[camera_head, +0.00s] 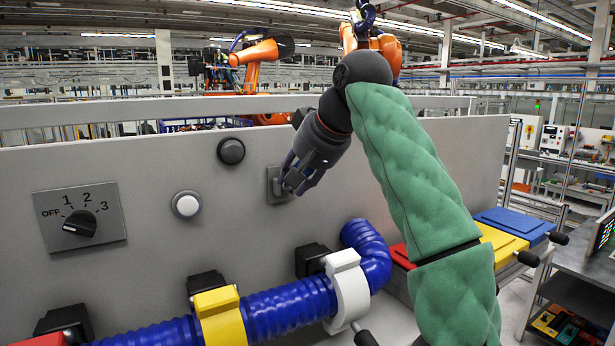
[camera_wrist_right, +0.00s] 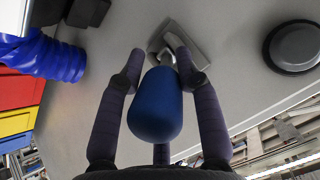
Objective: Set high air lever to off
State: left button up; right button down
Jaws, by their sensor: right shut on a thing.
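The air lever's grey mounting plate (camera_head: 277,186) is on the upright grey panel, right of the white button. My right gripper (camera_head: 290,182) is at this plate, and its fingers hide most of the lever in the head view. In the right wrist view, a blue rounded handle (camera_wrist_right: 156,105) points out from the plate (camera_wrist_right: 190,42) towards the camera. The fingers of my right gripper (camera_wrist_right: 158,68) are shut around the handle, on both sides of it. The lever's exact setting is hard to tell. My left gripper is not in view.
A black round button (camera_head: 231,151) and a white button (camera_head: 186,205) are left of the lever. A rotary dial plate (camera_head: 80,217) is further left. A blue corrugated hose (camera_head: 290,308) with yellow and white clamps runs below.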

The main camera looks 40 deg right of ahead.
jog(key=shift+w+a+f, duration=0.15)
jog(key=shift+w+f, duration=0.05)
jog(key=shift+f, duration=0.15)
jog(key=c, duration=0.9)
grip_release()
jog(key=shift+a+r, duration=0.1)
jog(key=shift+r, duration=0.05)
